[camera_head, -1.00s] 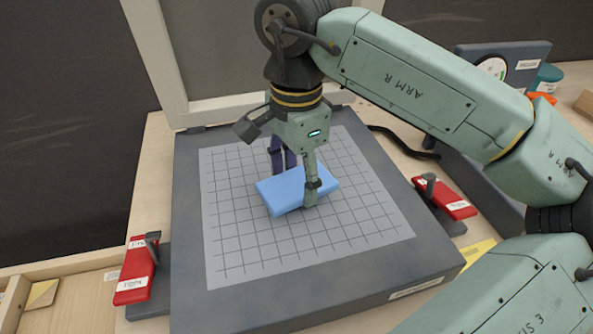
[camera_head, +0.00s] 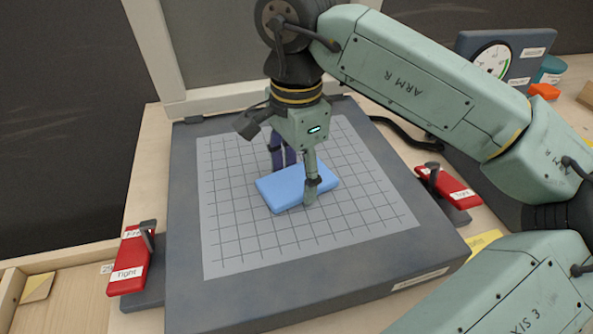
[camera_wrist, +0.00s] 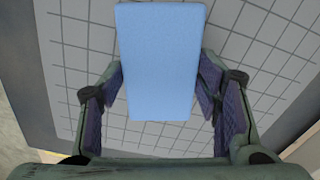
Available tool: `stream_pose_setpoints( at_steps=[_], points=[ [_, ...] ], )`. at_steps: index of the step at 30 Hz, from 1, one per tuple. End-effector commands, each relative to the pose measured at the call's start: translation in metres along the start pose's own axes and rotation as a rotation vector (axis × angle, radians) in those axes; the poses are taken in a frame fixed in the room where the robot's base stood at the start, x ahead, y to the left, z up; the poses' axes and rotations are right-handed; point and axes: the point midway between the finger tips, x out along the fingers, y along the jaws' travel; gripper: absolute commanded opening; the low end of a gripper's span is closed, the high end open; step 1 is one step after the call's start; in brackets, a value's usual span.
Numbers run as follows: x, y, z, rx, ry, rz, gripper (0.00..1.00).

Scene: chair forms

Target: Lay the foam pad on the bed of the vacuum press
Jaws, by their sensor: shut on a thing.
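The foam pad (camera_head: 290,190) is a light blue, flat rectangular block over the middle of the vacuum press's bed. My gripper (camera_head: 296,184) points down and is shut on the pad, with one finger at its near side and one behind it. In the wrist view the pad (camera_wrist: 160,62) lies between the two fingers. The bed (camera_head: 240,245) is a light grey gridded sheet in a dark grey frame, bare around the pad. I cannot tell whether the pad touches the bed or hangs just above it.
Red latches marked "Tight" stand at the left (camera_head: 131,260) and right (camera_head: 450,187) of the press. A pale raised frame (camera_head: 230,103) stands along the back.

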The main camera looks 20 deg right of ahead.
Motion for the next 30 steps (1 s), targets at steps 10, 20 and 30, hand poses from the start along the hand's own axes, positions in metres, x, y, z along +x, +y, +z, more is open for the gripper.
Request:
stream_pose_setpoints(
  at_steps=[10,20,30],
  points=[
    [0.0,0.0,-0.0001,0.0,0.0,0.0,0.64],
    [0.0,0.0,0.0,0.0,0.0,0.0,0.81],
    [-0.0082,-0.0005,-0.0003,0.001,0.002,-0.001,0.81]
  ],
)
